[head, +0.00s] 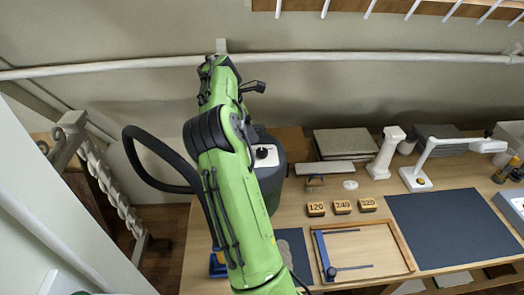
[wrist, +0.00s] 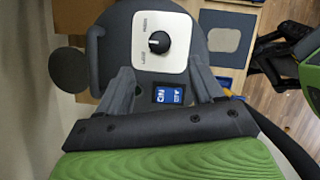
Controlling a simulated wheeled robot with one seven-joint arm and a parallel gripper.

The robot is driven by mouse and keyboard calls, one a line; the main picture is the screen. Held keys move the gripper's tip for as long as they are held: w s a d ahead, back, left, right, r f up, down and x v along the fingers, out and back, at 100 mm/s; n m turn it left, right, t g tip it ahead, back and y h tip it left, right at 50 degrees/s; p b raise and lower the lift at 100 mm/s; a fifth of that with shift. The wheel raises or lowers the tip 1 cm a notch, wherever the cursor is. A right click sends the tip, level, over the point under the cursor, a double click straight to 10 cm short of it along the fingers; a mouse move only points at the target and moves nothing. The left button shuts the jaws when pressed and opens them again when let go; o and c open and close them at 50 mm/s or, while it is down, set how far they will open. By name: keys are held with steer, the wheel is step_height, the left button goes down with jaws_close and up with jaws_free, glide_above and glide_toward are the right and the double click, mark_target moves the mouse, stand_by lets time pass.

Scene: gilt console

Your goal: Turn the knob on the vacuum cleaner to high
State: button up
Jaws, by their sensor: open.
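The vacuum cleaner has a dark grey rounded body (wrist: 185,20), seen from above in the wrist view. On its top is a white panel (wrist: 178,62) with a round black knob (wrist: 160,42). The knob has a pale mark on its left part; the small labels on the panel are too blurred to read. My gripper (wrist: 160,65) is open and empty, its grey fingers spread to either side of the panel's near part, with the knob beyond the gap.
A wooden workbench (head: 375,190) extends right of the vacuum cleaner, with yellow numbered blocks (head: 342,207), a wooden frame (head: 404,249), a white lamp (head: 420,160) and a dark mat (head: 440,228). A dark hose loop (head: 140,165) hangs left of my arm. A white pipe (head: 350,57) crosses the wall.

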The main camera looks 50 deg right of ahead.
mark_target(261, 151)
steer(key=x, duration=1)
steer(key=shift+r, duration=0.1)
steer(key=shift+c, duration=0.2)
steer(key=c, duration=1)
